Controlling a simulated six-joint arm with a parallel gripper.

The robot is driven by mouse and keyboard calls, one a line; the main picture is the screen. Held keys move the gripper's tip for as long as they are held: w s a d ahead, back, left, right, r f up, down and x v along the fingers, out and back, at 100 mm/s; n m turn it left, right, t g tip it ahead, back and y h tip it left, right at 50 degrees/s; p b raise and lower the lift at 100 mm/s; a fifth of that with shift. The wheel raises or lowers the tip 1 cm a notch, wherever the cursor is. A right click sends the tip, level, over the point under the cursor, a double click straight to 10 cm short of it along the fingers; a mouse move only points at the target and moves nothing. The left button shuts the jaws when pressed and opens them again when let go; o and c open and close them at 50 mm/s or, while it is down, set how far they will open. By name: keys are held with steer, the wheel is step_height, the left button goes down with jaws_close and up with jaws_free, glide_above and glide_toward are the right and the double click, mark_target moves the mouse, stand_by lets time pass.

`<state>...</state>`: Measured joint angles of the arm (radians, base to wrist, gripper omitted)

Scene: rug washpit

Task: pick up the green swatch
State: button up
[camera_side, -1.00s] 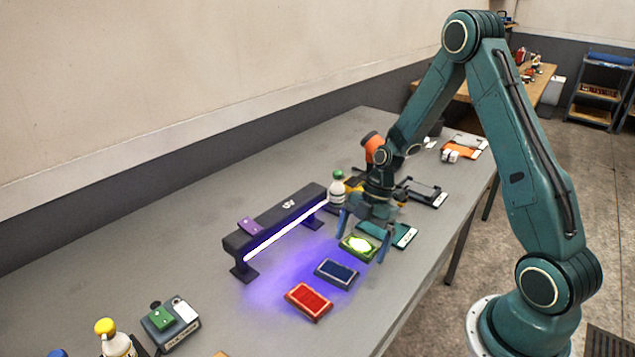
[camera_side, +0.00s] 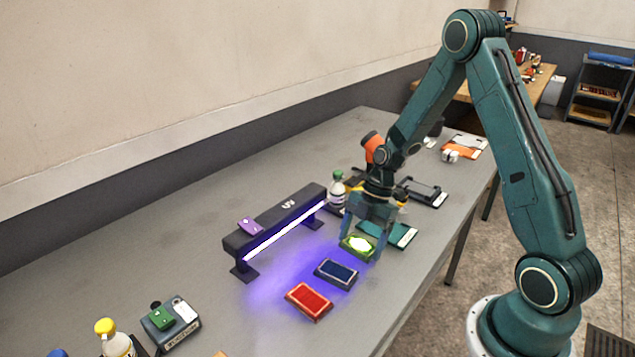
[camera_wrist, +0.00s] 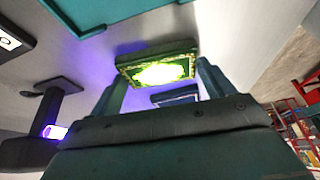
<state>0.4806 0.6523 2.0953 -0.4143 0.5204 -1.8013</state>
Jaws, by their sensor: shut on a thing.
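The green swatch (camera_side: 358,246) has a dark border and a bright yellow-green glow at its middle. In the wrist view the green swatch (camera_wrist: 157,68) sits between the fingertips (camera_wrist: 160,78). I cannot tell whether it is clear of the table.
A blue swatch (camera_side: 337,273) and a red swatch (camera_side: 309,301) lie nearer the camera. A black UV lamp bar (camera_side: 270,224) stands to the left, lit purple. A teal pad (camera_side: 402,236) lies close on the right, and a white bottle (camera_side: 337,189) stands behind.

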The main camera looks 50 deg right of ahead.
step_height(320, 180, up, 20)
stand_by(0.7)
steer(key=shift+f, duration=0.1)
stand_by(0.4)
glide_above(381, 230)
steer(key=d, duration=0.2)
step_height(381, 230, down, 12)
steer(key=f, duration=0.1)
steer(key=shift+a+r+n, duration=0.25)
steer(key=shift+n, duration=0.15)
steer(key=shift+f, duration=0.15)
steer(key=shift+f, duration=2.7)
steer(key=shift+f, duration=0.5)
